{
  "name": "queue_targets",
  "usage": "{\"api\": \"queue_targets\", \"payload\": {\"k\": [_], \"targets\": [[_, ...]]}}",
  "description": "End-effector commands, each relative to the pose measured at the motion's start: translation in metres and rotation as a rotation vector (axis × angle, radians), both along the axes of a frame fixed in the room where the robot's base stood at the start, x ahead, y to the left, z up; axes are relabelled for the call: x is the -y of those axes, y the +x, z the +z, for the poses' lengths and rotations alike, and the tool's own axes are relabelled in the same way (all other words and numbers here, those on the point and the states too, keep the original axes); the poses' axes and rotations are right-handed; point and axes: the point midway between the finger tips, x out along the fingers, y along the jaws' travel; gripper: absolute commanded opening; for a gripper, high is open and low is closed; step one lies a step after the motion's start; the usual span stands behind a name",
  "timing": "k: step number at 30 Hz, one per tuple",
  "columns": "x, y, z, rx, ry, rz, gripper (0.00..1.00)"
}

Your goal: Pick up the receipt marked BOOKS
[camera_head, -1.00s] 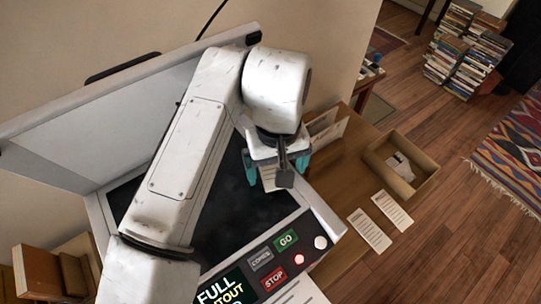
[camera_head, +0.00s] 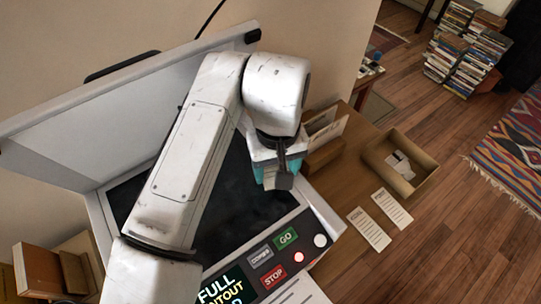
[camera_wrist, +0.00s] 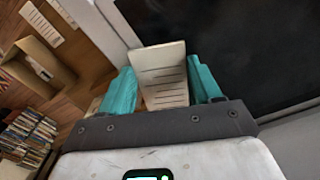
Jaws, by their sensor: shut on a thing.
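My gripper (camera_head: 272,178) is over the dark glass of an open copier (camera_head: 221,200), near its right side. In the wrist view, the teal fingers (camera_wrist: 161,66) are shut on a pale printed slip (camera_wrist: 165,85), which stands between them. Its print is too small to read, so I cannot tell whether it is marked BOOKS. Two other printed slips, a left one (camera_head: 369,229) and a right one (camera_head: 392,210), lie side by side on the wooden table.
A cardboard box (camera_head: 428,178) with papers in it stands on the table at the right. The copier's raised lid (camera_head: 90,115) is behind my arm. Its front panel has GO (camera_head: 286,239) and STOP (camera_head: 272,278) buttons. A lined sheet (camera_head: 300,292) shows at the bottom edge.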

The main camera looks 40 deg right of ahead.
Motion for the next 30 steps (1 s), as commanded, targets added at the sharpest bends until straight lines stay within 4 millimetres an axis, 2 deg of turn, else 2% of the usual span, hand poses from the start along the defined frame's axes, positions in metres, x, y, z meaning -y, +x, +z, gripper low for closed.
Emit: {"api": "queue_targets", "payload": {"k": [1,8,16,19,24,30], "targets": [[0.0,0.0,0.0,0.0,0.0,0.0,0.51],[0.0,0.0,0.0,0.0,0.0,0.0,0.3],[0.0,0.0,0.002,0.0,0.001,-0.001,0.29],[0.001,0.0,0.008,0.002,-0.002,-0.001,0.29],[0.0,-0.002,0.036,0.004,-0.001,-0.003,0.29],[-0.007,-0.04,0.082,0.007,0.001,-0.004,0.29]]}}
